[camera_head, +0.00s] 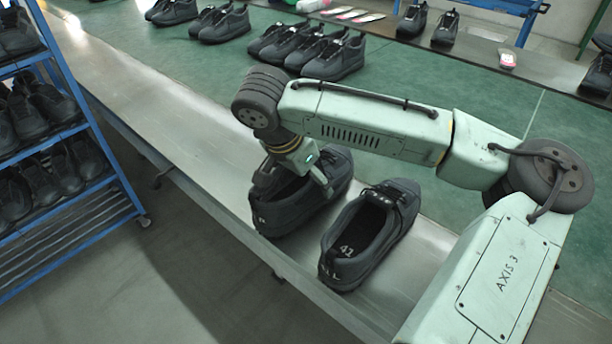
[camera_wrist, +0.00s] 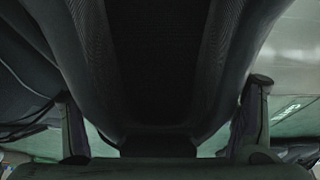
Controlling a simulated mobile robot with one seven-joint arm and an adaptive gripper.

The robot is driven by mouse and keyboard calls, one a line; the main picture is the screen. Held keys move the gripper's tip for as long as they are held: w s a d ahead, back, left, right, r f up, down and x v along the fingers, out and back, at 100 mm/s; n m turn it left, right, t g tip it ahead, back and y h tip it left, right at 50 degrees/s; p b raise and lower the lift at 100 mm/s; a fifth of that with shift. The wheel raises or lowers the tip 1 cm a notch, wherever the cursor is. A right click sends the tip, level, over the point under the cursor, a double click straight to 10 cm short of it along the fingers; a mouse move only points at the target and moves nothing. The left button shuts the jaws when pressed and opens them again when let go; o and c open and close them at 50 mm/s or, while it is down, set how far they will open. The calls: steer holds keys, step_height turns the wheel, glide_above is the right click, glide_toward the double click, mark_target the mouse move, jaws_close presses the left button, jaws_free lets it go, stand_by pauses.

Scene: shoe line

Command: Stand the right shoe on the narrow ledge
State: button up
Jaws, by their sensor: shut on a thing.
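The right shoe (camera_head: 290,212), dark grey with a small pale mark on its heel, is in my gripper (camera_head: 294,182). One finger is on each side of its opening. It is roughly level over the narrow metal ledge (camera_head: 185,125), heel toward the near edge; I cannot tell whether its sole touches. In the wrist view the shoe (camera_wrist: 160,45) fills the middle between the fingers of my gripper (camera_wrist: 162,125). The left shoe (camera_head: 375,235), with 41 on its insole and a mark on its heel, stands on the ledge just to the right.
A blue rack (camera_head: 95,125) with several shoes stands at the left. Beyond the ledge is a green surface (camera_head: 185,62) with several dark shoes (camera_head: 335,55) on it. The ledge is bare to the upper left. Grey floor lies below its near edge.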

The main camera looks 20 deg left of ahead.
steer(key=o, duration=1.6)
steer(key=shift+c, duration=0.2)
steer(key=v, duration=1.2)
